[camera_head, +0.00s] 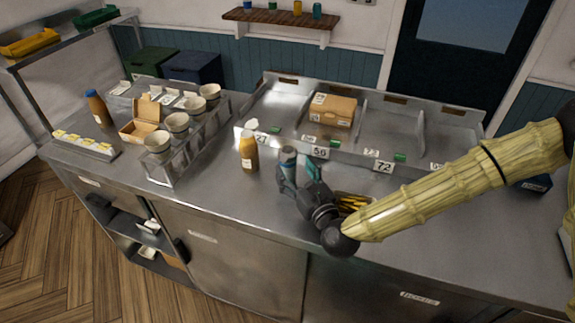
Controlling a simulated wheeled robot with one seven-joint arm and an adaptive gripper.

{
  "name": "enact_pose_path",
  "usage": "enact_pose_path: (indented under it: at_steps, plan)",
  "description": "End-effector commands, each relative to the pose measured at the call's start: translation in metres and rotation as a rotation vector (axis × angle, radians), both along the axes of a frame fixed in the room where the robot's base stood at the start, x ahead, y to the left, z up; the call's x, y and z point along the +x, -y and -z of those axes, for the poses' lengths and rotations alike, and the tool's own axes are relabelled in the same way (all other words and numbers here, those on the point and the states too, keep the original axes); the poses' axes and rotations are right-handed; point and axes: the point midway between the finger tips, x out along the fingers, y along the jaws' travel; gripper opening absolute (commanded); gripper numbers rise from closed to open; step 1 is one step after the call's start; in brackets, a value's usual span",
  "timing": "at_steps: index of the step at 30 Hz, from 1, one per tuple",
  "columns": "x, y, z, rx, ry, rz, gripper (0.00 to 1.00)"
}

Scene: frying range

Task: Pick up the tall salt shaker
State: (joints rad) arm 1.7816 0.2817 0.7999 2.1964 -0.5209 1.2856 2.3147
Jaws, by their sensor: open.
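A slim upright grey-blue cylinder (288,156), which looks like the tall salt shaker, stands on the steel counter left of the middle. My gripper (300,172) is open and low over the counter, reaching away from the camera. Its left finger overlaps the lower part of the cylinder. The other finger, with a teal part, is just to the right. I cannot tell whether the cylinder stands between the fingers or touches one. Its base is hidden.
An orange-brown bottle (249,152) stands close left of the gripper. A small container of yellow sticks (352,202) lies close right, partly behind the arm. A divided steel rack (393,126) holding a cardboard box (332,110) is behind. Cups stand in a rack (172,165) at left.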

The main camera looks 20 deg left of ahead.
Motion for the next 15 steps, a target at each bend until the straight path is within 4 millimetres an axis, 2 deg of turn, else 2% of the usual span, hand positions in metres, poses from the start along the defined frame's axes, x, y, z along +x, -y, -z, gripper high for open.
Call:
enact_pose_path:
  at_steps: [6, 15]
  plan:
    - [0.017, -0.017, -0.008, -0.001, 0.002, -0.003, 0.69]
    - [0.033, -0.032, -0.004, 0.0, 0.001, -0.003, 0.69]
